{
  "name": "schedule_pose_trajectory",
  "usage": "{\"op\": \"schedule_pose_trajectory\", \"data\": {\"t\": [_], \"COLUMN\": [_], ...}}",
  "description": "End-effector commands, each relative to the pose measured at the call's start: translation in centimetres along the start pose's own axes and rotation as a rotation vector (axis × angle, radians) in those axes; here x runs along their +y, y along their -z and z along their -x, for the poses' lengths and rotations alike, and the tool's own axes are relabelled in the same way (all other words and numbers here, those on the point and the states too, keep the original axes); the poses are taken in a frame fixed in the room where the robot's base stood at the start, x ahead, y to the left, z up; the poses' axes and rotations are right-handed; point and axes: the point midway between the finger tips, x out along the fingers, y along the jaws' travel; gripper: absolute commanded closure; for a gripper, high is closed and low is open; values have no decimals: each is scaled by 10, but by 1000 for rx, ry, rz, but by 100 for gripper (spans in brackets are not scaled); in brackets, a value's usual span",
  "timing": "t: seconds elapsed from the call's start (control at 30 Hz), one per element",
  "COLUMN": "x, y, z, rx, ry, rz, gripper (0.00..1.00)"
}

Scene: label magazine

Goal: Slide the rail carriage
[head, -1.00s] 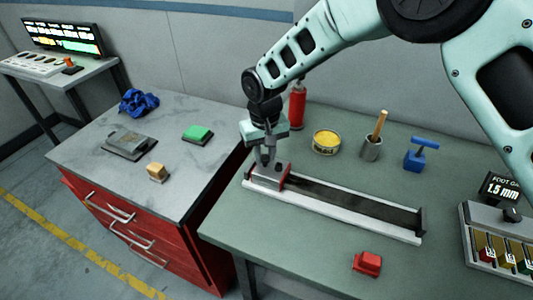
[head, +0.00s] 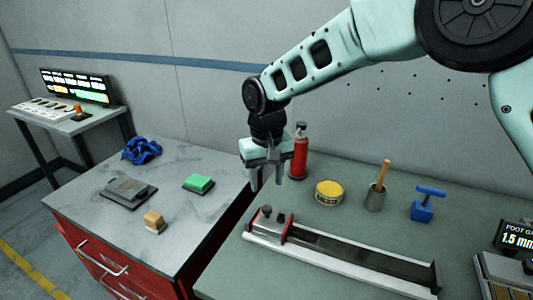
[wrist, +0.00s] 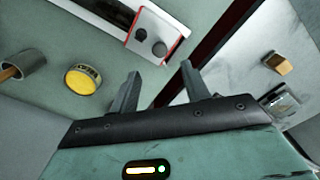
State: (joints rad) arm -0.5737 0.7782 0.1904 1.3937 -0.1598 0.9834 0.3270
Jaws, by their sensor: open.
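The rail (head: 340,263) lies along the green table, a long dark track with a pale front edge. The carriage (head: 268,224), a grey block with red edging and two dark knobs, sits at the rail's left end. It also shows at the top of the wrist view (wrist: 152,37). My gripper (head: 267,186) is open and empty, above and behind the carriage, apart from it. In the wrist view my gripper's two fingers (wrist: 158,92) stand spread with nothing between them.
Behind the rail stand a red bottle (head: 300,155), a yellow tin (head: 329,193), a cup with a wooden handle (head: 376,198) and a blue tool (head: 424,208). A gauge box (head: 505,275) is at right. A grey-topped red cabinet (head: 160,225) adjoins at left.

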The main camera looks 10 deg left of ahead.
Motion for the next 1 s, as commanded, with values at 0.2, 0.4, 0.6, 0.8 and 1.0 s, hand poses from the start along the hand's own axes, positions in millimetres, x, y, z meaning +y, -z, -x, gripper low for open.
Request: {"op": "schedule_pose_trajectory", "data": {"t": [0.2,0.4,0.6,0.8,1.0], "x": [0,-1,-1,-1,-1], "y": [1,1,0,0,-7], "z": [49,80,91,91,93], "rx": [4,3,1,0,-1], "ry": [2,1,1,1,7], "rz": [-1,1,1,1,8], "gripper": [53,53,53,53,53]}}
